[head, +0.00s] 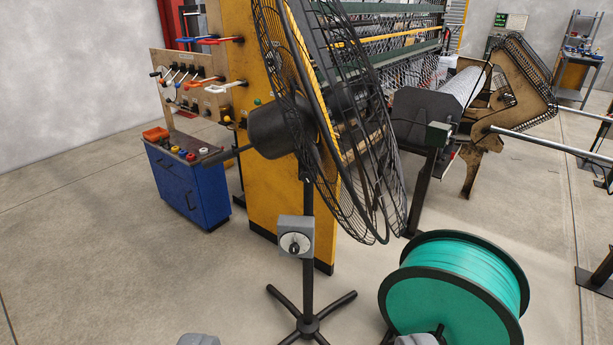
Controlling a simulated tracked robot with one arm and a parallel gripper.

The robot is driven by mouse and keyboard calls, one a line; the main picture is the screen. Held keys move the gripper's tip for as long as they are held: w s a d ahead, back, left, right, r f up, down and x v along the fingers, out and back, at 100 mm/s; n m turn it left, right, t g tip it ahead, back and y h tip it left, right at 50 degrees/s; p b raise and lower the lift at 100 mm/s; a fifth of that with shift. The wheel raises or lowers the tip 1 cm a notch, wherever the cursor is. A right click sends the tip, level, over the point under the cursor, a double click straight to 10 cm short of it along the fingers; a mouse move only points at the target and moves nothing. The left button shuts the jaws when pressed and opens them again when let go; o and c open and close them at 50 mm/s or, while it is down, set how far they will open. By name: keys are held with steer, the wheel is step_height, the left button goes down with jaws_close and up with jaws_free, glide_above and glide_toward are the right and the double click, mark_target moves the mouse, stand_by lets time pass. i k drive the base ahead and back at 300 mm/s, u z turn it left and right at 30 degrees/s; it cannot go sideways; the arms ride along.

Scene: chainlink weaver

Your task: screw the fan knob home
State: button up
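The black pedestal fan (285,130) stands in the middle of the view, its round wire cage turned to the right. A grey box (295,225) sits on its pole. A small dark round knob with a pale mark (294,244) shows on the front of that box; I cannot tell how far it is screwed in. A dark rod (240,150) shows to the left of the fan's motor. My gripper (308,340) shows only as two grey fingertips at the bottom edge, far apart. It is open, with nothing seen between the tips, below and nearer than the box.
The fan's splayed black feet (309,325) stand on the floor. A teal spool (450,290) lies close at the right. A yellow machine frame (243,80) stands behind the fan. A blue cabinet (190,185) and tool board (200,85) are left. The left floor is clear.

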mark_target(305, 176)
steer(key=u, duration=0.05)
steer(key=k, duration=0.95)
steer(key=z, duration=0.25)
steer(key=i, duration=1.15)
steer(key=u, duration=0.85)
steer(key=i, duration=0.5)
steer(key=u, duration=0.4)
